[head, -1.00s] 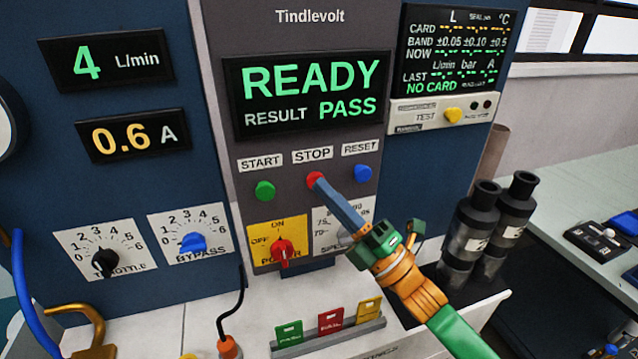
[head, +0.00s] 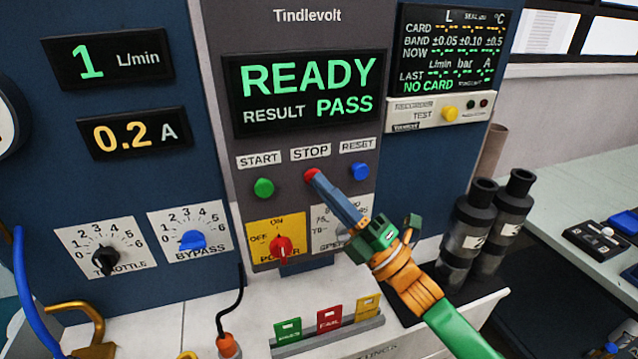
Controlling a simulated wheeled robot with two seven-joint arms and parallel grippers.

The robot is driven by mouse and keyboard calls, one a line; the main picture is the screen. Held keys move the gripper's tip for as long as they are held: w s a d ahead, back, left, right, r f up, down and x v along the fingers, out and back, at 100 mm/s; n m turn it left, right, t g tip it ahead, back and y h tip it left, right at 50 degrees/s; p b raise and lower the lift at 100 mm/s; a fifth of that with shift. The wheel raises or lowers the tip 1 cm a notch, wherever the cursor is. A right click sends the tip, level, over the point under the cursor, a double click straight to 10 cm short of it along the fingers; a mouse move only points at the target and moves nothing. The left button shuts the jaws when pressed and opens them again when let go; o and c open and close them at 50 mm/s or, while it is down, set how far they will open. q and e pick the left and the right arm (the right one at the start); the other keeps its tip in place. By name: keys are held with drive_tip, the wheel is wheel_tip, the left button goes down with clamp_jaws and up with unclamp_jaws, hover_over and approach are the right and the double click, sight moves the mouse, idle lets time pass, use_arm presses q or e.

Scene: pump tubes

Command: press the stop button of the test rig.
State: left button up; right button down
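The red stop button (head: 311,174) sits on the grey panel of the test rig, under the STOP label (head: 310,152). My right gripper (head: 317,181) reaches in from the lower right with its blue-grey fingers together, and the tip is at the button, covering part of it. Whether the tip touches or presses the button is hard to tell. No object shows between the fingers. The display (head: 308,92) reads READY, RESULT PASS. The flow readout (head: 108,60) shows 1 L/min and the current readout (head: 133,133) shows 0.2 A. My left gripper is not in view.
The green start button (head: 264,188) is left of stop and the blue reset button (head: 360,172) is right. The red power knob (head: 281,247) is below. A rack (head: 328,333) holds coloured cards. Black-capped cylinders (head: 468,235) stand right of my arm.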

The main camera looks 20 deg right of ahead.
drive_tip(key=shift+r, duration=0.1)
drive_tip(key=s, duration=0.1)
drive_tip(key=s+p, duration=0.1)
drive_tip(key=s, duration=0.3)
drive_tip(key=shift+s+f, duration=0.15)
drive_tip(key=shift+f, duration=0.1)
idle(0.3)
drive_tip(key=shift+d, duration=0.1)
idle(0.3)
